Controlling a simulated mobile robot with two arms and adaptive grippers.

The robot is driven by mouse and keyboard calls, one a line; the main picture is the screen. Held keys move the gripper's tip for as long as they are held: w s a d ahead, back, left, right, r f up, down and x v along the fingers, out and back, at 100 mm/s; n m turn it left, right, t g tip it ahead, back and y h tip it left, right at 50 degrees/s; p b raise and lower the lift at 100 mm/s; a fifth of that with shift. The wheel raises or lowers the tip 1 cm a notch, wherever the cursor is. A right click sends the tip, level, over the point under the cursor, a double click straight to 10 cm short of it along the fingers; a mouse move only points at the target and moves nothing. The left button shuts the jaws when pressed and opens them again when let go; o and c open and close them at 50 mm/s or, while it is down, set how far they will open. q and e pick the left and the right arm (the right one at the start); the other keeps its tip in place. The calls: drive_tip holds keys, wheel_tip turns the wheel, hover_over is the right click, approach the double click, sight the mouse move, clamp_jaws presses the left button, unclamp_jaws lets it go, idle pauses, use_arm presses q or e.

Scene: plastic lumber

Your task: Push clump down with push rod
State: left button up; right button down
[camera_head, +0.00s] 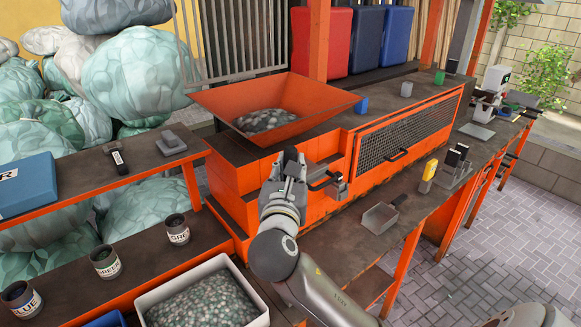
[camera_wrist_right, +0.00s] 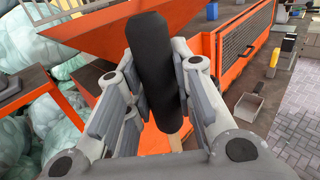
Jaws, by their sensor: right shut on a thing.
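My right gripper (camera_head: 289,165) is in front of the orange hopper (camera_head: 325,98), in the middle of the head view. It is shut on the push rod (camera_wrist_right: 154,62), which has a thick black grip and a pale wooden shaft (camera_wrist_right: 175,142) in the right wrist view. The rod's far end is hidden. The grey-green clump (camera_head: 265,119) lies in the bottom of the hopper, and the rod appears apart from it. The hopper's orange side also shows in the right wrist view (camera_wrist_right: 95,40). My left gripper is not in view.
A mesh guard (camera_head: 408,131) runs along the machine to the right. A metal scoop (camera_head: 381,217) and a yellow tool (camera_head: 429,176) are on the bench. A white bin (camera_head: 146,303) of flakes and labelled cups (camera_head: 105,262) stand at lower left. Large bags (camera_head: 135,75) are piled behind.

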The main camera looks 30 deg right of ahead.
sight(291, 147)
drive_tip(key=shift+r+p, duration=0.5)
drive_tip(key=shift+r, duration=0.1)
drive_tip(key=shift+r+p, duration=0.7)
drive_tip(key=shift+r, duration=1.6)
